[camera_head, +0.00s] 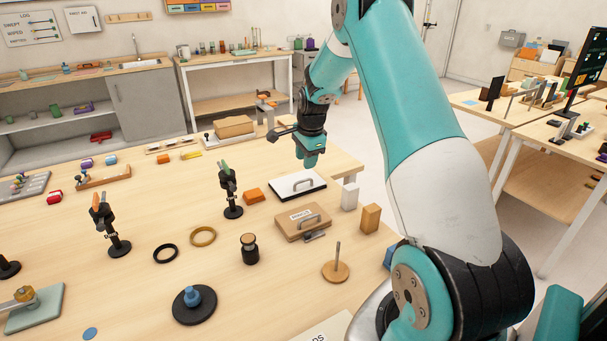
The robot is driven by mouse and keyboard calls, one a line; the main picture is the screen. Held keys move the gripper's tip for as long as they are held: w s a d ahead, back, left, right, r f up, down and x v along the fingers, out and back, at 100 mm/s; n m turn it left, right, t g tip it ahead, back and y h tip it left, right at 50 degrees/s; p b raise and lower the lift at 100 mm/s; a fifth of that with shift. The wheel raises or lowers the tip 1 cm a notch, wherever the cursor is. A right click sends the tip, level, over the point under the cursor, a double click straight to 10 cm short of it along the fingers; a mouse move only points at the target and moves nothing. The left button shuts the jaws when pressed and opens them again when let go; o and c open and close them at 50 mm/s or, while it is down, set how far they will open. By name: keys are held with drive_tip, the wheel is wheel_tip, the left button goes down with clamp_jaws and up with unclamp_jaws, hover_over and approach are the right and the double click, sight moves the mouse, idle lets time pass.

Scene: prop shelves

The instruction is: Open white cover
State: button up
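The white cover (291,187) is a flat white panel with a grey bar handle (302,183) on top and a dark edge below. It lies flat on the wooden table and looks closed. My gripper (311,163) points down from the arm, just above and behind the white cover. It looks apart from the handle, though the exact gap is hard to judge. Its fingers are small in this view, so I cannot tell whether they are open or shut.
A brown box with a handle (290,228) sits just in front of the white cover. A white block (349,197) and a tan block (371,217) stand to its right. An orange block (253,195) and a dark stand with green tips (230,190) are to its left.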

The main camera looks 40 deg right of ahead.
drive_tip(key=f, duration=0.3)
drive_tip(key=w+f+p, duration=0.1)
drive_tip(key=f, duration=0.3)
drive_tip(key=shift+w+d+f, duration=0.15)
drive_tip(key=shift+w, duration=0.05)
clamp_jaws()
